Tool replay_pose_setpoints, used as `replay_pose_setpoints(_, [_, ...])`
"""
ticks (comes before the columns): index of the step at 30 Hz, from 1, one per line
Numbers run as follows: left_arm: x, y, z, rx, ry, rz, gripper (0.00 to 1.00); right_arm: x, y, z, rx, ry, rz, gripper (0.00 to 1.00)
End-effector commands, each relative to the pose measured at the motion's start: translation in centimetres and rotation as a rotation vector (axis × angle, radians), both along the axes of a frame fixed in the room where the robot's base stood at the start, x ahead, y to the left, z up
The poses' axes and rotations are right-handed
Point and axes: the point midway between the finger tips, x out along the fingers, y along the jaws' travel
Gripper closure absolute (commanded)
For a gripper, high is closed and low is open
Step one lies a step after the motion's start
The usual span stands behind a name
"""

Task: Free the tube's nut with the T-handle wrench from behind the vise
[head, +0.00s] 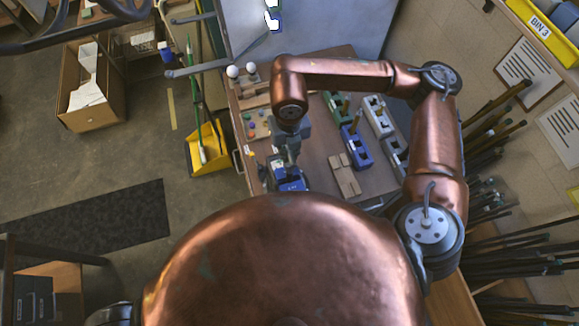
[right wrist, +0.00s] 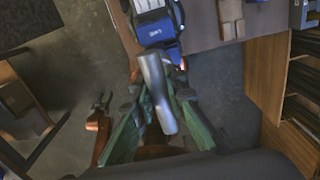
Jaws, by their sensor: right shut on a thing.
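The blue vise (head: 291,180) sits at the near edge of the bench and also shows at the top of the right wrist view (right wrist: 158,28). My right gripper (head: 288,152) is at the vise, and its green fingers show in the wrist view (right wrist: 160,118). It is shut on a smooth grey bar, which looks like the T-handle wrench's handle (right wrist: 157,92). The bar points towards the vise. The wrench's far end, the tube and its nut cannot be made out. What looks like my left gripper (right wrist: 101,104) is small and dark at the left of the wrist view.
The wooden bench (head: 322,155) carries blue, green and grey fixtures (head: 356,146) and a tan block (head: 344,176) right of the vise. Small coloured parts (head: 258,125) lie to the left. A yellow dustpan (head: 207,148) stands on the floor beside the bench.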

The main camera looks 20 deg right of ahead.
Motion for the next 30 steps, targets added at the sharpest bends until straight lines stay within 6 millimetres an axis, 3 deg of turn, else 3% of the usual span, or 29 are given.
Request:
replay_pose_setpoints(13, [0.2,0.0,-2.1,0.0,-0.003,-0.001,0.6,0.0,0.0,-0.2,0.001,-0.001,-0.421,1.0])
replay_pose_setpoints(22, [0.2,0.0,-2.7,0.0,-0.003,-0.001,0.6,0.0,-0.1,-0.1,0.0,-0.001,-0.582,1.0])
replay_pose_setpoints(30, [0.2,0.0,-3.9,0.0,-0.002,-0.001,0.6,0.0,-0.1,-0.1,0.002,-0.001,-0.931,1.0])
